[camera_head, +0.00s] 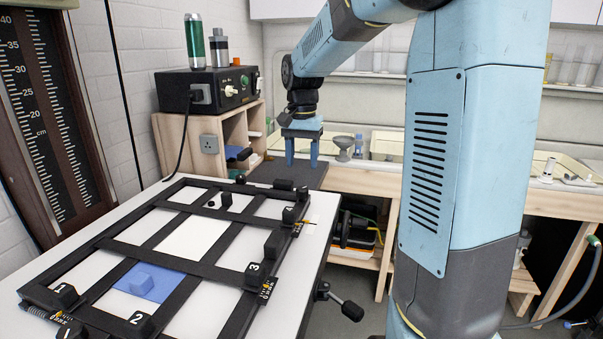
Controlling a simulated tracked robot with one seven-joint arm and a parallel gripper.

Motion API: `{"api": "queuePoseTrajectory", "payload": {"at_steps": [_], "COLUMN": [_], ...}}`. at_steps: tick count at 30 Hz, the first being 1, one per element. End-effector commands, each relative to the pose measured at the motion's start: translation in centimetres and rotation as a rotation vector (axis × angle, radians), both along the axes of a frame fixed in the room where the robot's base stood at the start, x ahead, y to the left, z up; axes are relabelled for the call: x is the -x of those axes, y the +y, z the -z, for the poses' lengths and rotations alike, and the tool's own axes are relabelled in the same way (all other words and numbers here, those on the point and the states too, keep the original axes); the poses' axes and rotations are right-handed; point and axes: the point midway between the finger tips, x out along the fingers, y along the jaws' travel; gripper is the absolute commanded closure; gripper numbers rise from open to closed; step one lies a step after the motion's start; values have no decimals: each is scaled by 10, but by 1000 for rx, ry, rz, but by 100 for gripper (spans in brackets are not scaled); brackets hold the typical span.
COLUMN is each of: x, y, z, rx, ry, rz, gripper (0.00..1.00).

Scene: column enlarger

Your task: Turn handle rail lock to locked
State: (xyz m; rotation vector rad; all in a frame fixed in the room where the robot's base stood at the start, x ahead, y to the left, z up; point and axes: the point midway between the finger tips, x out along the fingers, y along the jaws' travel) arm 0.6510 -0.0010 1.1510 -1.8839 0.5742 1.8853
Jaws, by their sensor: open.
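A lever handle (338,301) with a metal shaft and a black grip sticks out from the right side of the white baseboard, low and near the front. It looks like the rail lock handle, but no label shows which way is locked. My gripper (302,164) hangs with its blue fingers pointing down, apart and empty. It is above the dark mat at the back, far behind the lever and higher than it. It touches nothing that I can see.
A black easel frame (155,252) with numbered blocks and a blue pad (149,281) covers the baseboard (311,229). A wooden shelf unit (230,130) carries a black control box (207,88). My arm hides part of the bench. Floor shows right of the baseboard, around the lever.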

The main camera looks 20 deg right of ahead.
Motion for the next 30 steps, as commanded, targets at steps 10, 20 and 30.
{"api": "queuePoseTrajectory", "payload": {"at_steps": [10,20,30], "x": [1,1,1], "y": [0,0,1], "z": [22,43,65], "rx": [0,-1,0], "ry": [1,1,1], "rz": [0,0,-3], "gripper": [45,45,45]}}
